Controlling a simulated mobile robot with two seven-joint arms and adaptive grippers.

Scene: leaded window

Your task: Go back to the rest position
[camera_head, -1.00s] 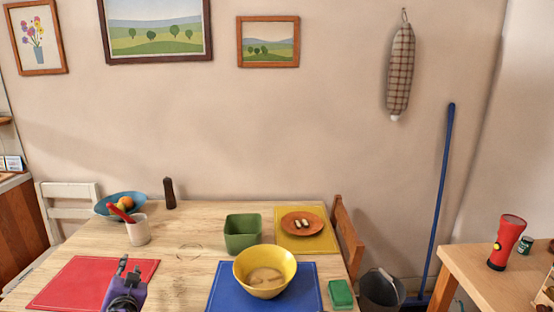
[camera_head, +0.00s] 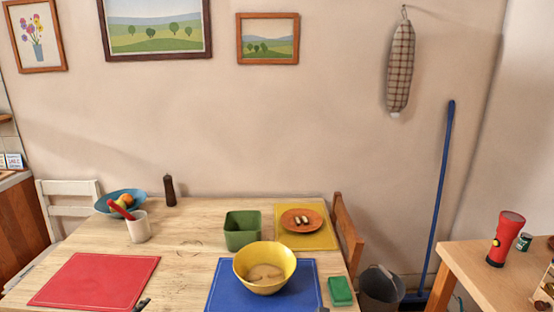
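Neither gripper shows clearly in the head view. A small dark tip (camera_head: 141,305), likely part of my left gripper, sticks up at the bottom edge beside the red mat (camera_head: 95,280). Another tiny dark bit shows at the bottom edge near the green sponge (camera_head: 340,291). Whether either gripper is open or shut is hidden below the frame. The yellow bowl (camera_head: 265,268), with something beige in it, stands on the blue mat (camera_head: 222,295), apart from the dark tip.
The wooden table (camera_head: 185,265) holds a green square container (camera_head: 242,230), an orange plate (camera_head: 302,219) on a yellow mat, a white cup (camera_head: 138,229), a blue fruit bowl (camera_head: 107,205) and a pepper mill (camera_head: 169,190). A chair (camera_head: 347,235) and bucket (camera_head: 381,287) stand right.

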